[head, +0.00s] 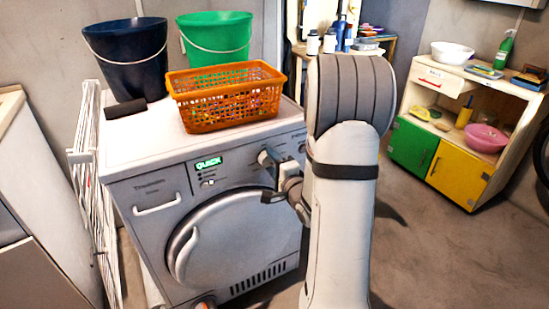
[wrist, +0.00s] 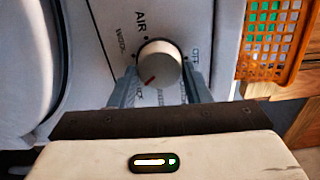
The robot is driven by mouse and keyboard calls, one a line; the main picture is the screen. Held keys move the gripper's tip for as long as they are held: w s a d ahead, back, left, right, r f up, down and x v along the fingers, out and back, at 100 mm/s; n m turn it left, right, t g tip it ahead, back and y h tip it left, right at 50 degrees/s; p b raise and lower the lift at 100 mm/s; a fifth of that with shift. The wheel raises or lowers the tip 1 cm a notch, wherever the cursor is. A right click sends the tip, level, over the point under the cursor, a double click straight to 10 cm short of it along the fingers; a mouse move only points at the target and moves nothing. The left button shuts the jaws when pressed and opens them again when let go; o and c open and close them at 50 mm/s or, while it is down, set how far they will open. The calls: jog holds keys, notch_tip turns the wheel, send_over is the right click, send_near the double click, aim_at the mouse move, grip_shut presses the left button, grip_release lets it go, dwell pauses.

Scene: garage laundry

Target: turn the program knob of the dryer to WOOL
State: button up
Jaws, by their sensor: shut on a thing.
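The white dryer (head: 232,215) stands at the left of the head view, with a green lit display (head: 208,163) that reads QUICK. Its program knob (wrist: 159,62) is round and silver-grey in the wrist view, with a red mark pointing down and left. My gripper (wrist: 160,84) is shut on the knob, one finger on each side. In the head view my gripper (head: 268,176) is at the panel and hides the knob. Around the knob I read AIR at upper left and what looks like OFF at right.
An orange basket (head: 226,97), a dark blue bucket (head: 126,48), a green bucket (head: 216,38) and a dark block (head: 126,109) sit on the dryer. A white drying rack (head: 88,160) stands at its left. A low cabinet (head: 440,150) is at the right, with open floor before it.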

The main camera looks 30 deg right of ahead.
jog(key=m+p, duration=0.3)
jog(key=m, duration=0.3)
jog(key=m+p, duration=0.2)
jog(key=m, duration=0.3)
jog(key=shift+a+f+p, duration=0.1)
jog(key=shift+p, duration=0.2)
dwell(0.4)
jog(key=o, duration=1)
jog(key=shift+f, duration=0.1)
jog(key=s+p, duration=0.6)
jog(key=s, duration=0.1)
jog(key=shift+s, duration=0.35)
